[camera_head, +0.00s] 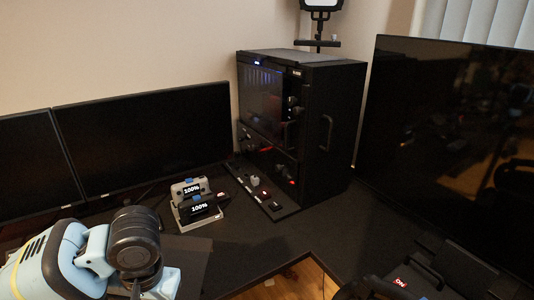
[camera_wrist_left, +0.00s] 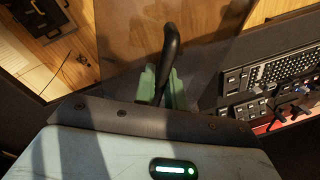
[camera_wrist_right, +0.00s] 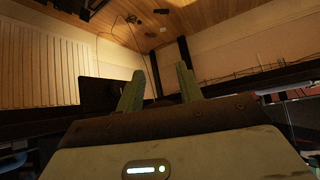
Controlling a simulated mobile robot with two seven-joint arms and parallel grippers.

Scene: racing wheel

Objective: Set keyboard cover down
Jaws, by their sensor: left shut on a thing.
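In the left wrist view, my left gripper (camera_wrist_left: 162,88) is shut on the black curved handle (camera_wrist_left: 171,45) of what looks like the keyboard cover. A smoky see-through panel (camera_wrist_left: 125,35) spreads around and beyond the handle, and its outline is hard to make out.
In the head view, a black cabinet (camera_head: 335,130) stands at the back of the dark desk (camera_head: 255,245). A large screen (camera_head: 450,140) stands at right. Some desk between is clear.

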